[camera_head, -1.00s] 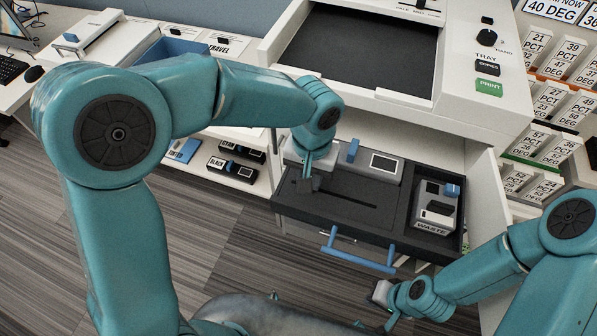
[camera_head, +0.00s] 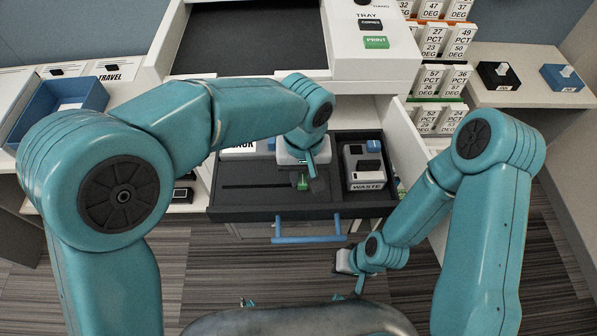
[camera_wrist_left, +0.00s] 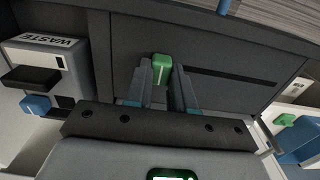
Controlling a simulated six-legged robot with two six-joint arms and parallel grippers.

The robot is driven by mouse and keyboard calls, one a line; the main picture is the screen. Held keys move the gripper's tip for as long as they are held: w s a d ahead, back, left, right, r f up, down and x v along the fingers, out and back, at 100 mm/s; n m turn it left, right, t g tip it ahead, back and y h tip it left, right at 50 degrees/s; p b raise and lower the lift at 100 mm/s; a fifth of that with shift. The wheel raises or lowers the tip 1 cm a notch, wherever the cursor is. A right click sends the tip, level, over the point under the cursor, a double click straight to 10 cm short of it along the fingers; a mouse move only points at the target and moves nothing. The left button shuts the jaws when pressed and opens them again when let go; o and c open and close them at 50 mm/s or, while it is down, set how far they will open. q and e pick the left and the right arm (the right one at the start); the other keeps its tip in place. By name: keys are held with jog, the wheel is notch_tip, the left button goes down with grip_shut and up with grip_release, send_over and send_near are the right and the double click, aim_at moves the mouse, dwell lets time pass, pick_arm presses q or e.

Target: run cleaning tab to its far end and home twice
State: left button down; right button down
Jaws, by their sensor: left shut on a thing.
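The green cleaning tab (camera_head: 302,183) stands at the right end of the slot (camera_head: 250,186) in the dark open drawer (camera_head: 240,208). In the left wrist view the tab (camera_wrist_left: 161,66) sits between my fingertips, and the slot (camera_wrist_left: 230,78) runs off to the right of it. My left gripper (camera_head: 306,178) is shut on the tab; its wrist hides part of the drawer's back. My right gripper (camera_head: 349,270) hangs low in front of the drawer, clear of it; its jaws are too small to read.
The waste box (camera_head: 367,184) stands in the drawer just right of the slot and also shows in the left wrist view (camera_wrist_left: 62,62). A blue drawer handle (camera_head: 308,239) sticks out in front. The printer body (camera_head: 372,72) is above the drawer. Floor in front is clear.

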aim_at(302, 179)
pick_arm(q)
jog(key=c, duration=1)
grip_release()
jog(key=shift+r, duration=0.15)
jog(key=shift+o, duration=0.2)
notch_tip(302, 179, up, 16)
jog(key=shift+r, duration=0.15)
jog(key=shift+s, duration=0.1)
